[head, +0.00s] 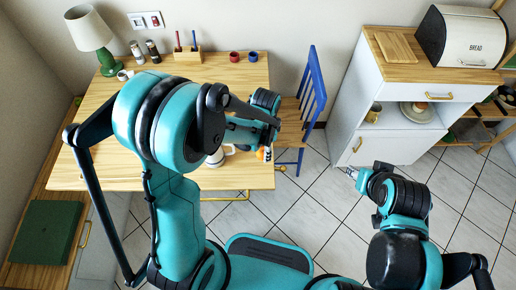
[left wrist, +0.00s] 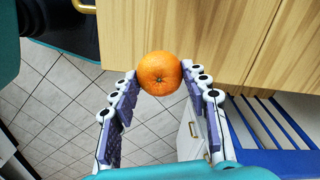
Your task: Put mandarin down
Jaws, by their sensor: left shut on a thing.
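The orange mandarin (left wrist: 160,73) is between the fingertips of my left gripper (left wrist: 161,84) in the left wrist view. The fingers are closed against its sides. In the head view the mandarin (head: 261,154) shows as a small orange patch, mostly hidden by my left gripper (head: 262,151), by the right edge of the wooden table (head: 110,170). I cannot tell whether it touches the table. My right gripper (head: 350,172) is low over the tiled floor, far from the mandarin; its fingers are too small to judge.
A blue chair (head: 312,90) stands against the table's right side. A lamp (head: 92,38), two shakers and red and blue cups (head: 235,57) stand along the back. A white cabinet (head: 345,110) with a bread box (head: 462,38) is at right. My left arm hides much of the tabletop.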

